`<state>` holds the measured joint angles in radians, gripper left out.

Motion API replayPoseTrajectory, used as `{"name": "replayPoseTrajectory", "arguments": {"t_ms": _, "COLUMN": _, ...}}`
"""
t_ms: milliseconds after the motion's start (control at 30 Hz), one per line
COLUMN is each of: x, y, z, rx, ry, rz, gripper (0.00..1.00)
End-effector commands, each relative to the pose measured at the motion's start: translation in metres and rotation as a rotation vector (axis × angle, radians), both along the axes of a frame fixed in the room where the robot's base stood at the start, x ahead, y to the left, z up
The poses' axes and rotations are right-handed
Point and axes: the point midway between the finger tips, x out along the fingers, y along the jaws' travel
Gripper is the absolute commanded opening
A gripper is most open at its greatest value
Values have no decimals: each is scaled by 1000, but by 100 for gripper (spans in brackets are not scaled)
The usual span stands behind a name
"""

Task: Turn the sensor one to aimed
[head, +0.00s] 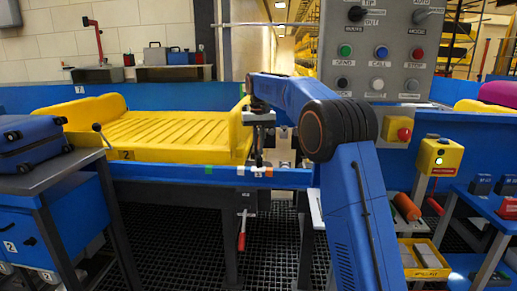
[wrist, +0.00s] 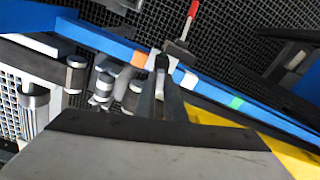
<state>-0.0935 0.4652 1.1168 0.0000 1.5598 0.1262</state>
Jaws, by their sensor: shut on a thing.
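Sensor one appears to be the small dark and pale block (wrist: 161,61) at the blue conveyor rail. It sits between an orange mark (wrist: 140,59) and a white mark (wrist: 189,81). My gripper (wrist: 163,72) is shut on it, with one finger on each side. In the head view my gripper (head: 258,160) reaches down to the rail's front edge, and the fingers hide most of the sensor. A green mark (wrist: 237,103) lies farther along the rail. I cannot tell which mark the sensor faces.
A yellow tray (head: 215,150) stands on the conveyor behind the rail. A red-handled lever (head: 242,240) hangs below the rail. A grey button panel (head: 377,50) stands at the back right. A dark blue suitcase (head: 32,145) lies on the left table.

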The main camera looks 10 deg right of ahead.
Motion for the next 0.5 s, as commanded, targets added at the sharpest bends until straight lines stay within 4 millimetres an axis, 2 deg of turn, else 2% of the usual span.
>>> {"name": "replayPoseTrajectory", "arguments": {"t_ms": 233, "x": 0, "y": 0, "z": 0, "rx": 0, "ry": -1, "rz": -203, "gripper": 0}}
{"name": "replayPoseTrajectory", "arguments": {"t_ms": 500, "x": 0, "y": 0, "z": 0, "rx": 0, "ry": -1, "rz": -280, "gripper": 0}}
